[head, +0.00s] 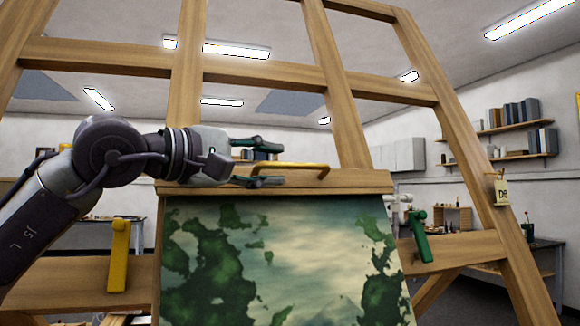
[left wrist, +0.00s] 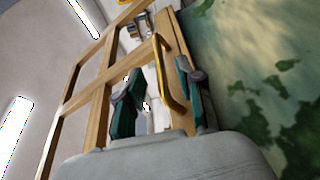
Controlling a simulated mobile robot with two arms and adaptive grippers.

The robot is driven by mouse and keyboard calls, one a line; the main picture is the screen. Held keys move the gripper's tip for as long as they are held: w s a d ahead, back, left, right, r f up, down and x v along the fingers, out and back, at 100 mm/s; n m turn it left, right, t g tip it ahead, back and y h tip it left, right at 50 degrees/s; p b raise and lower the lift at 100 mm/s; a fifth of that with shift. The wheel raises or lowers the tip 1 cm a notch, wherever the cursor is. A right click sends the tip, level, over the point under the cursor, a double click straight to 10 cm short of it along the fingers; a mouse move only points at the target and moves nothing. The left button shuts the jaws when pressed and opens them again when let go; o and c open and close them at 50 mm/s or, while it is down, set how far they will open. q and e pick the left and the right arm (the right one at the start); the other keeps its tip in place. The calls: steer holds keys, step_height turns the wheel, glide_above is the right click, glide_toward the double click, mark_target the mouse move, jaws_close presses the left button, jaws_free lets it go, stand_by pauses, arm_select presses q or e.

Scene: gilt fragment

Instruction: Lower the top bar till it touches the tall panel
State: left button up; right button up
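The top bar (head: 350,183) is a wooden crosspiece of the easel with a curved yellow handle (head: 300,166) on it. The tall panel (head: 290,260), painted with green patches on a pale ground, stands below the bar. No clear gap shows between them, but I cannot tell whether they touch. My left gripper (head: 266,163) is at the handle's left part, fingers apart. In the left wrist view, the handle (left wrist: 168,75) runs between the open fingers (left wrist: 160,95), with space on at least the left side. The panel (left wrist: 265,70) also shows there. My right gripper is not in view.
The easel's wooden frame (head: 455,110) surrounds the panel. A yellow lever (head: 119,255) is on the lower rail at left, a green lever (head: 420,237) at right. A tag (head: 502,192) hangs on the right post. Shelves (head: 515,140) and a table (head: 545,255) stand behind.

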arm_select(q)
steer(key=v, duration=0.6)
steer(key=shift+s+a, duration=0.1)
stand_by(0.3)
